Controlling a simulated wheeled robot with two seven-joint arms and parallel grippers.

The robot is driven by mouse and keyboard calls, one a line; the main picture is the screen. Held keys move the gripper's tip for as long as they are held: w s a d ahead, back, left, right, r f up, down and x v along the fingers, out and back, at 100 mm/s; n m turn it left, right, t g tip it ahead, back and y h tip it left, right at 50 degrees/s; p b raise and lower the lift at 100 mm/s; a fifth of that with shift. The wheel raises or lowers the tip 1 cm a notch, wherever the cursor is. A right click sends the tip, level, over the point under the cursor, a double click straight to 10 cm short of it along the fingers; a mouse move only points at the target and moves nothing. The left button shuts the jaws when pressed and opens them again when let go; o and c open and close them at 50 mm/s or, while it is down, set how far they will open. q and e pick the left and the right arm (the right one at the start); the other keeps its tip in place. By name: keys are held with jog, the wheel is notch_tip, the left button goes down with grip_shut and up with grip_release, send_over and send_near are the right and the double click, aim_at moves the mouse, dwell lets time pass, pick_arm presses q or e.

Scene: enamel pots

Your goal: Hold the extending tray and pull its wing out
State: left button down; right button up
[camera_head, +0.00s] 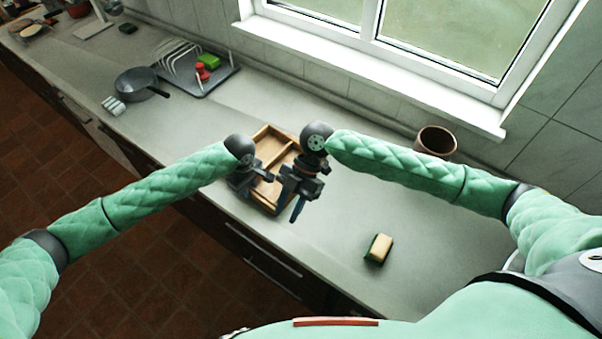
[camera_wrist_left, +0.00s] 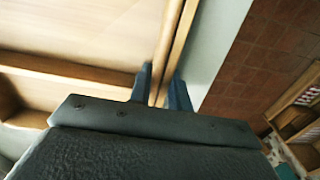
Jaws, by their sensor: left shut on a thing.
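The wooden extending tray (camera_head: 272,139), with raised rims and dividers, lies on the counter and is partly hidden by both my grippers. My left gripper (camera_head: 269,177) is at the tray's left side in the head view. In the left wrist view, the left gripper (camera_wrist_left: 161,88) is shut on the tray's wooden side wall (camera_wrist_left: 172,40), with one finger on each side of it. My right gripper (camera_head: 291,206) is above the tray's right side with its blue-tipped fingers apart, seemingly empty. Whether the tray's wing is out cannot be told.
A sponge (camera_head: 380,248) lies on the counter to the right. A brown pot (camera_head: 435,141) stands near the window. A dark pan (camera_head: 136,84) and a dish rack (camera_head: 205,75) are at the back left. The counter right of the tray is mostly clear; its front edge is close.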

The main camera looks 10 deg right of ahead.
jog(key=w+d+r+t+h, duration=0.2)
jog(key=w+d+t+h, duration=0.1)
jog(key=w, duration=0.4)
jog(key=w+d+r+t+h, duration=0.2)
jog(key=w+d+t+h, duration=0.1)
jog(key=w, duration=0.5)
notch_tip(320, 180, down, 12)
jog(key=shift+s+r, duration=0.1)
jog(key=shift+r, duration=0.1)
grip_shut()
